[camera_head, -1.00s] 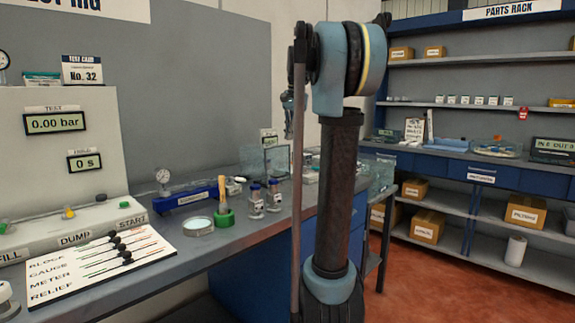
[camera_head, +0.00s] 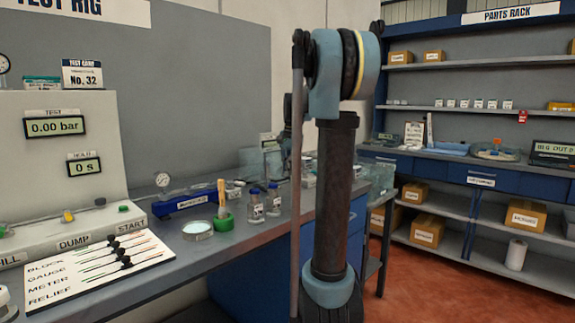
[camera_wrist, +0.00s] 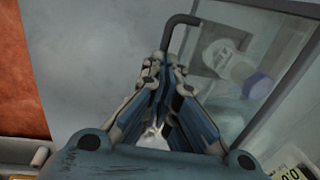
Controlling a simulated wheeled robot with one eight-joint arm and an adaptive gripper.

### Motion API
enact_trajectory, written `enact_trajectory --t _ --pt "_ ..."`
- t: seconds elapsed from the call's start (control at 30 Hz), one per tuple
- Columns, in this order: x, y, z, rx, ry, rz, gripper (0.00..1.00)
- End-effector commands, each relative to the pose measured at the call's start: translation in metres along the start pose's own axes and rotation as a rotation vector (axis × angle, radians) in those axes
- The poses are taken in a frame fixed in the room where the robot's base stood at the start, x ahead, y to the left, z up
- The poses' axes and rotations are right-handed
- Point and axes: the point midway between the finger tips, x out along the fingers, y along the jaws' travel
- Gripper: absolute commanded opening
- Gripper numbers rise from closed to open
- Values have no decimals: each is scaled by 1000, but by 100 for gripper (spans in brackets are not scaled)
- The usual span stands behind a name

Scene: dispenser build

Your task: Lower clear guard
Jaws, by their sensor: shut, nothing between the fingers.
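The clear guard (camera_wrist: 262,45) shows in the wrist view as a see-through panel with a grey edge, at the upper right. A dark bent handle (camera_wrist: 180,20) rises just beyond the fingertips. My gripper (camera_wrist: 166,68) is shut, with its fingertips together at the near end of the handle; I cannot tell whether they touch it. A blue-capped bottle (camera_wrist: 258,86) shows blurred through the panel. In the head view, the clear guard (camera_head: 262,160) stands on the bench behind my arm, and my gripper is mostly hidden there.
The bench holds a green-based tool (camera_head: 224,218), bottles (camera_head: 256,204), a round dish (camera_head: 197,230) and a blue block (camera_head: 192,202). A sign board with sliders (camera_head: 95,262) lies at the front left. The parts rack (camera_head: 470,104) stands at the right, with open red floor before it.

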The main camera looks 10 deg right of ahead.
Motion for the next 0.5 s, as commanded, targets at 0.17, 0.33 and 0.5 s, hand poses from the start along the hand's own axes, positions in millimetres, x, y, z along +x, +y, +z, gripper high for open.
enact_trajectory --t 0.17,0.33,0.5 --pt "5 0 0 0 0 0 0" --pt "5 0 0 0 0 0 0" --pt "7 0 0 0 0 -5 0"
